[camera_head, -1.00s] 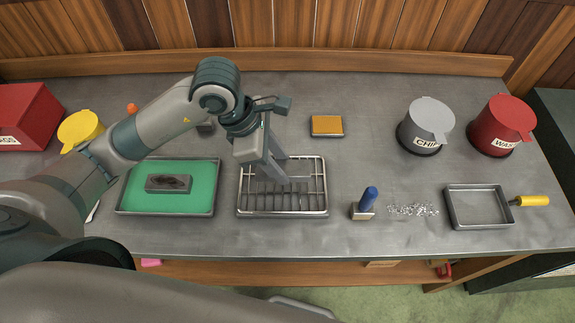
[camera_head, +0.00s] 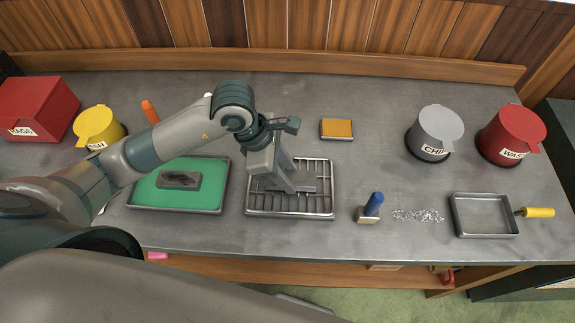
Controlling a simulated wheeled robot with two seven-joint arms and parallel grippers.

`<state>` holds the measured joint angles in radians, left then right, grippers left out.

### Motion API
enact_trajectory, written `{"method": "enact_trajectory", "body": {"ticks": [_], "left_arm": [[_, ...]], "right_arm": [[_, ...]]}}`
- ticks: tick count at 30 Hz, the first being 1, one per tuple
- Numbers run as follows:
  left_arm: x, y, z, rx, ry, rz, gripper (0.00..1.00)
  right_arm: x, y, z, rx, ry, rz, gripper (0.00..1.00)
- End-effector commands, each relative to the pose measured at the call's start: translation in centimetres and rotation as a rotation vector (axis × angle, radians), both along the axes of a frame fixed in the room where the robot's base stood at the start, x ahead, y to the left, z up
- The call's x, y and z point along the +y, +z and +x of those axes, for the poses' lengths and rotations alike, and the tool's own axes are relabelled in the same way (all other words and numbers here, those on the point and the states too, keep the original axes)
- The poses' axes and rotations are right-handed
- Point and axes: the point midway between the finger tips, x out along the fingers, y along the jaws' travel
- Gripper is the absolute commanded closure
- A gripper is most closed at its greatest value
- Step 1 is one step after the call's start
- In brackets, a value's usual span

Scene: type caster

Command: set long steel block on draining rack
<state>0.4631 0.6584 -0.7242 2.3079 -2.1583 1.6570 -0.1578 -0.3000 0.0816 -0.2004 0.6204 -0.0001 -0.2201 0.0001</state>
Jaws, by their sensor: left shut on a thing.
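The draining rack (camera_head: 290,207) is a wire grid tray in the middle of the bench. My left gripper (camera_head: 286,183) reaches over it from the left, pointing down, and is shut on a long grey steel block (camera_head: 303,187). The block lies level across the upper middle of the rack. I cannot tell whether it touches the wires or is just above them; the gripper hides part of it. My right gripper is out of view.
A green-lined tray (camera_head: 140,196) left of the rack holds a grey block with a dark smear (camera_head: 180,180). A blue-handled tool (camera_head: 373,205), metal chips (camera_head: 418,215) and a shallow pan (camera_head: 485,232) lie to the right. An orange-topped block (camera_head: 336,129) is behind the rack.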

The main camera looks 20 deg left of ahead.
Motion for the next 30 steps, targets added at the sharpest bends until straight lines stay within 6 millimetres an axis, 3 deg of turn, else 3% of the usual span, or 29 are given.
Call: {"method": "enact_trajectory", "body": {"ticks": [13,14,15,16,30], "left_arm": [[-0.06,-0.23,0.09,-0.005,-0.001,-0.003,1.0],[-0.01,-0.27,0.01,0.0,0.0,0.0,0.58],[-0.01,-0.24,0.01,0.0,0.0,0.0,0.48],[-0.01,-0.24,0.01,0.0,0.0,0.0,0.46],[0.05,0.15,0.04,-0.002,-0.001,-0.001,0.46]], "right_arm": [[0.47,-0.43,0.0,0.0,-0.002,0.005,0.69],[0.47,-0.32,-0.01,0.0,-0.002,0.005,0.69],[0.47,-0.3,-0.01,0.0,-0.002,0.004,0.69],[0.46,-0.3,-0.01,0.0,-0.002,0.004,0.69],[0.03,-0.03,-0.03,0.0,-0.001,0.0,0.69]]}}
